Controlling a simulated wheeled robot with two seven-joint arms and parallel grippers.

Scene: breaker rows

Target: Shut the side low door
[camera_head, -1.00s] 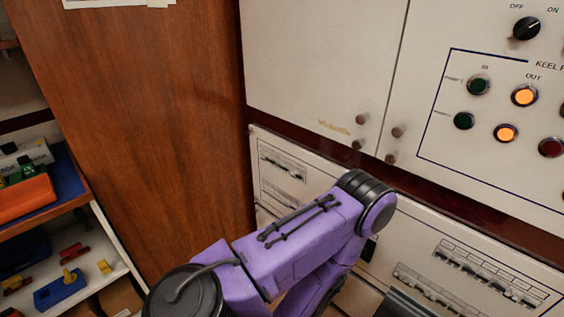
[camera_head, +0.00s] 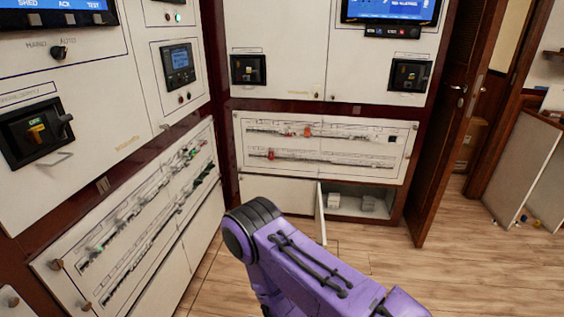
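A narrow low door (camera_head: 321,213) stands open in the lower cabinet, seen almost edge-on and swung out toward me. Behind it is an open compartment (camera_head: 380,189) with small white boxes (camera_head: 367,203) inside. A closed white low panel (camera_head: 275,192) sits to the left of the opening. One of my purple arms comes in from the bottom right, its rounded joint in front of the cabinet's lower left. Neither gripper is in view.
A breaker panel (camera_head: 320,146) with red markers is above the compartment. Another breaker panel (camera_head: 140,225) runs along the left wall. A brown wooden door (camera_head: 447,120) stands ajar at right, with a pale panel (camera_head: 525,165) beyond. Wooden floor (camera_head: 450,265) is clear at lower right.

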